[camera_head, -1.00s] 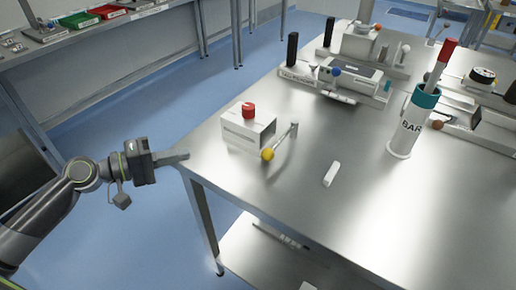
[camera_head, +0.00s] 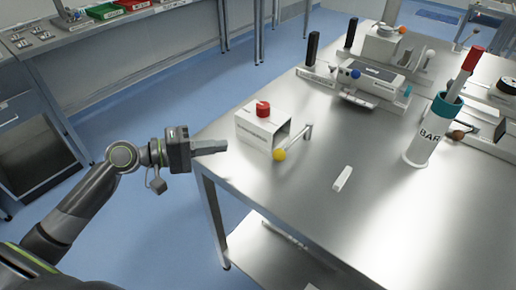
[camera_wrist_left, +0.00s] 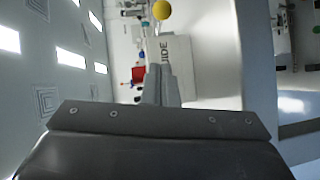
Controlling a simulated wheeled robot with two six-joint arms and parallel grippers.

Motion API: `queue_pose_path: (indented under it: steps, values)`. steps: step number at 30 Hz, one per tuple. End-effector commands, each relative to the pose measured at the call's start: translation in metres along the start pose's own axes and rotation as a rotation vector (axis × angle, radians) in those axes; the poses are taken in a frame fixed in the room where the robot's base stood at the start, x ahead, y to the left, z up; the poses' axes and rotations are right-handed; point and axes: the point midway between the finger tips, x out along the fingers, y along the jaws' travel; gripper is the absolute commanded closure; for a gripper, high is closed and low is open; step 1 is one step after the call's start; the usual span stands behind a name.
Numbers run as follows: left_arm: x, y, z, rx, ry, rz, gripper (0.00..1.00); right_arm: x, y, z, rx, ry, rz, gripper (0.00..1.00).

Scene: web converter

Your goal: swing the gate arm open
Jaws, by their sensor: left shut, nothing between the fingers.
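A white box (camera_head: 262,131) with a red knob (camera_head: 263,109) on top stands near the table's left edge. A thin metal arm (camera_head: 297,141), seemingly the gate arm, stands at its right side, with a yellow ball (camera_head: 279,155) at the near end. My left gripper (camera_head: 226,146) is shut and empty, just left of the box and apart from the ball in the head view. In the left wrist view, the shut fingers (camera_wrist_left: 160,80) point toward the box (camera_wrist_left: 182,75), lettered "GUIDE", and the yellow ball (camera_wrist_left: 162,10). My right gripper is not in view.
A small white block (camera_head: 343,178) lies right of the arm. A white tube (camera_head: 424,145) marked "BAR" with a teal rim holds a red-ended rod (camera_head: 465,70). Several devices stand along the back. The near part of the steel table (camera_head: 350,230) is clear.

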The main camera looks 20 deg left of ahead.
Motion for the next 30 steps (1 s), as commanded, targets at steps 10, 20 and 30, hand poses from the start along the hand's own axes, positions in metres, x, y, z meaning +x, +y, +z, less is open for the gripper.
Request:
queue_pose_path:
  steps: [10,20,30]
  values:
    - [0.042,0.003,0.000,-0.004,0.001,0.005,1.00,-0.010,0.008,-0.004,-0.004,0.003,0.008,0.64]
    - [0.078,0.002,0.012,-0.005,0.000,0.002,1.00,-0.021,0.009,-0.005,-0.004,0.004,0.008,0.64]
    - [0.093,0.001,0.027,-0.002,0.001,0.000,1.00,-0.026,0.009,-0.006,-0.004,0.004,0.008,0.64]
